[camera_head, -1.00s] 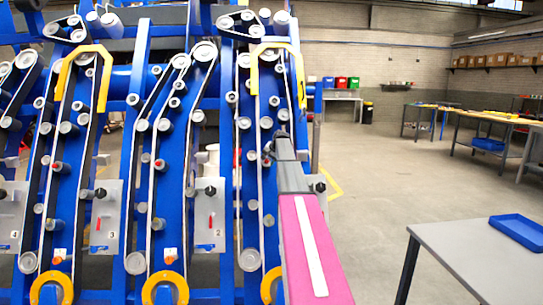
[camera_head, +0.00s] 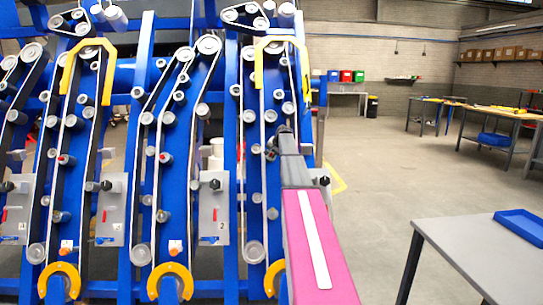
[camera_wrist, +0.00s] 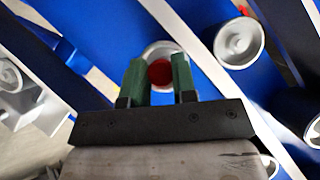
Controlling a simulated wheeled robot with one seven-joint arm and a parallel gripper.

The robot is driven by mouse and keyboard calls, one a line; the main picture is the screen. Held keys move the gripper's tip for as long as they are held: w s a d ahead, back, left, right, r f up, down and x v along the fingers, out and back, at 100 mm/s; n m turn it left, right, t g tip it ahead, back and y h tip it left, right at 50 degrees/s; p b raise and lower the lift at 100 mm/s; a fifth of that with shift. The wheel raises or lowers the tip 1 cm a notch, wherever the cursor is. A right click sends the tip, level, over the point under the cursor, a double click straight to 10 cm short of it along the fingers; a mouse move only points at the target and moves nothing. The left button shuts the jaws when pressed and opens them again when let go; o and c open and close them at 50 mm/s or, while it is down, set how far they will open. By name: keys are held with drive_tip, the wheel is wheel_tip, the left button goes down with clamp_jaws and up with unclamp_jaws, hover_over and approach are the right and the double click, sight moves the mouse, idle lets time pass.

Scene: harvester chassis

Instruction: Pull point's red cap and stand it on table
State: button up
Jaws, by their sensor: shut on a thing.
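A red cap (camera_wrist: 160,73) sits between the two green fingers of my gripper (camera_wrist: 158,82) in the wrist view, in front of a pale round fitting (camera_wrist: 165,52) on the blue chassis. My gripper is shut on the cap. Whether the cap is still seated on its point I cannot tell. In the head view my gripper (camera_head: 271,148) is small, at the right-hand belt column, and the cap it holds cannot be made out. Other red caps show on the columns to the left (camera_head: 65,159) and (camera_head: 165,157). A grey table (camera_head: 470,250) stands at the lower right.
A blue tray (camera_head: 522,224) lies on the table's right part; the table top left of it is bare. Blue frame posts, rollers and belts crowd around my gripper. Open floor (camera_head: 385,180) lies between the chassis and the table. Workbenches stand far back right.

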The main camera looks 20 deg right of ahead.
drive_tip(key=shift+s+a+r, duration=0.2)
drive_tip(key=shift+s+r, duration=0.2)
drive_tip(key=shift+s, duration=0.3)
drive_tip(key=shift+s+a+r, duration=0.2)
drive_tip(key=shift+s+r, duration=0.2)
drive_tip(key=shift+s, duration=0.3)
drive_tip(key=s+a+f+m, duration=0.1)
drive_tip(key=s+a+f, duration=0.2)
drive_tip(key=s+a, duration=0.6)
drive_tip(key=s+a+f+m+h, duration=0.1)
drive_tip(key=s+a+f, duration=0.3)
drive_tip(key=s+a, duration=0.6)
drive_tip(key=s+a+f+m+h, duration=0.1)
drive_tip(key=s+a+f, duration=0.3)
drive_tip(key=s+a, duration=0.5)
drive_tip(key=s, duration=0.3)
drive_tip(key=shift+s+a, duration=0.2)
drive_tip(key=shift+a, duration=0.1)
